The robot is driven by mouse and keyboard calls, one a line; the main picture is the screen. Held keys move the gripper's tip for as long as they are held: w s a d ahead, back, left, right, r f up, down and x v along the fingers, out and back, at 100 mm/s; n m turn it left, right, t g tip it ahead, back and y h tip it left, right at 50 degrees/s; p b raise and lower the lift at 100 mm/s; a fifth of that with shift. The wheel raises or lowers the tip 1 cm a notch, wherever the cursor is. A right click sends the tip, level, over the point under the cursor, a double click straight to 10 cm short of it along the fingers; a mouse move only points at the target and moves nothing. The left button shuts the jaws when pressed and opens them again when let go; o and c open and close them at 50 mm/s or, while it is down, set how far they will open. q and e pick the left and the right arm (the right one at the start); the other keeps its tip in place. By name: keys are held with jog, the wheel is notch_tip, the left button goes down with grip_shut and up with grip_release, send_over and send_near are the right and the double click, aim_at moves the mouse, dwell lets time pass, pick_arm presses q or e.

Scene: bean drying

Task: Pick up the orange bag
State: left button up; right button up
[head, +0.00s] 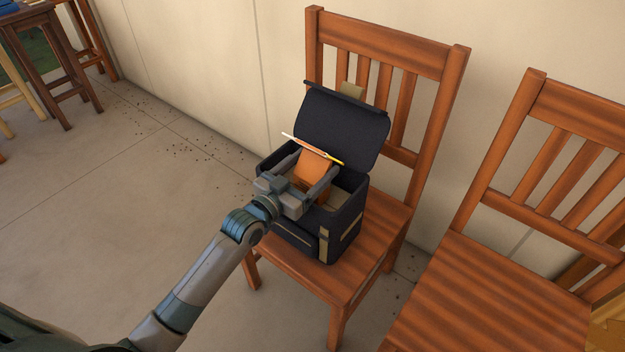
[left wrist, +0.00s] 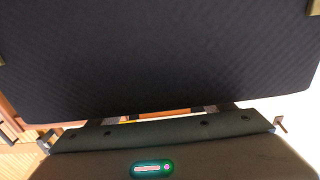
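The orange bag (head: 312,168) is in the open top of a dark navy backpack (head: 290,234) on a wooden chair. My left gripper (head: 310,173) reaches down into the backpack, with one finger on each side of the orange bag. I cannot tell whether the fingers press on it. The bag's lower part is hidden by the gripper and the backpack wall. In the left wrist view, a thin strip of the orange bag (left wrist: 165,114) shows past the gripper body. My right gripper is not in view.
The backpack's flap (head: 338,128) stands raised behind the gripper and fills much of the left wrist view. A thin white and yellow stick (head: 304,144) lies across the bag's top. A second wooden chair (head: 500,290) stands at right. Floor at left is mostly clear.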

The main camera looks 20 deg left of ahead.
pick_arm(q)
jog(key=c, duration=1.3)
jog(key=shift+o, duration=0.2)
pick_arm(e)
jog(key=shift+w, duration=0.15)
pick_arm(q)
jog(key=shift+r, duration=0.15)
